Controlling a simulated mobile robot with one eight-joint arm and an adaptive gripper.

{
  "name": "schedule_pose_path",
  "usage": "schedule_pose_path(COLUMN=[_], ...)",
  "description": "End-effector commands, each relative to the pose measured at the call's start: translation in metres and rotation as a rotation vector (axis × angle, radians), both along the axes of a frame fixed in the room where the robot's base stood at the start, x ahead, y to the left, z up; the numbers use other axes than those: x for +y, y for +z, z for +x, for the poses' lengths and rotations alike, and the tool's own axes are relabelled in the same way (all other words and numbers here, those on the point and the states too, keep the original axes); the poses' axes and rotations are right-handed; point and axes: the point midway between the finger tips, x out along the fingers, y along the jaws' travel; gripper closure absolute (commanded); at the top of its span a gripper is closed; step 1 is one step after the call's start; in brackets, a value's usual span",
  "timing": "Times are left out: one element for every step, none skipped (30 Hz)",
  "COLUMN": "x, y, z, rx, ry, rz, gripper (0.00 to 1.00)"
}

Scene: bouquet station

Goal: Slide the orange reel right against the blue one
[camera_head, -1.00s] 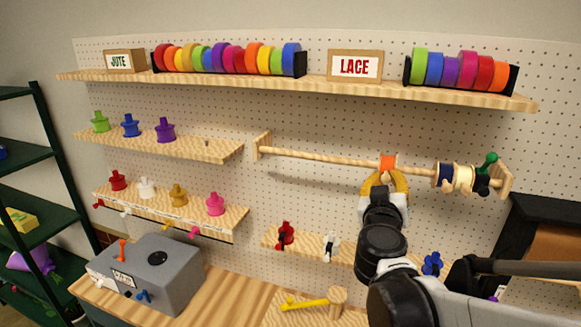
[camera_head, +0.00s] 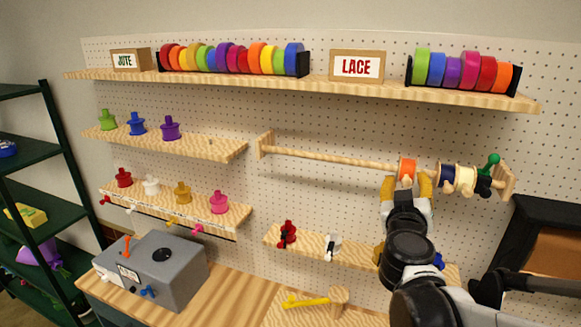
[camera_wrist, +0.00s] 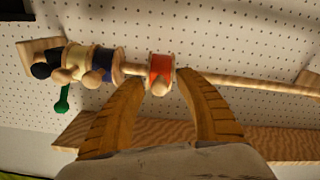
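The orange reel (camera_head: 407,167) sits on the wooden rod (camera_head: 330,154), with a pale round knob under it. The blue reel (camera_head: 446,175) is to its right in the head view, beside a cream reel (camera_head: 463,178). A short bare stretch of rod separates orange and blue. In the wrist view the order is mirrored: the orange reel (camera_wrist: 160,69) is right of the blue reel (camera_wrist: 103,61). My gripper (camera_head: 407,183) is open below the rod, with its yellow fingers spread on either side of the orange reel. In the wrist view my gripper (camera_wrist: 160,80) has a fingertip at each side.
A dark reel (camera_head: 483,183) and a green knob (camera_head: 492,160) stand at the rod's right end. A shelf (camera_head: 340,245) with small clips runs below the rod. The upper shelf (camera_head: 230,82) holds ribbon rolls. The rod's left side is clear.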

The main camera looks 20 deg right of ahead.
Motion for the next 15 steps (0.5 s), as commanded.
schedule_pose_path(x=[0.0, 0.0, 0.0, 0.0, 0.001, 0.002, 0.004, 0.005, 0.008, 0.011, 0.014, 0.018, 0.021, 0.025, 0.029], y=[0.0, 0.0, 0.0, 0.0, 0.0, 0.0, 0.0, 0.0, 0.0, 0.0, 0.0, 0.0, 0.0, 0.0, 0.0], z=[0.0, 0.0, 0.0, 0.0, -0.001, -0.002, -0.004, -0.006, -0.01, -0.014, -0.017, -0.023, -0.028, -0.032, -0.039], rx=[0.0, 0.0, 0.0, 0.0, 0.0, 0.0, 0.0, 0.0, -0.001, 0.0, 0.0, 0.0, 0.0, 0.0, 0.0], ry=[0.0, 0.0, 0.0, 0.0, 0.0, 0.0, 0.001, 0.001, 0.001, 0.002, 0.002, 0.003, 0.003, 0.003, 0.003], rz=[0.0, 0.0, 0.0, 0.0, 0.0, 0.0, 0.0, 0.0, 0.0, 0.0, 0.0, 0.0, 0.0, 0.0, 0.0], gripper=[0.59, 0.59, 0.59, 0.59, 0.59, 0.59, 0.59, 0.59, 0.59, 0.59, 0.59, 0.59, 0.59, 0.59, 0.59])
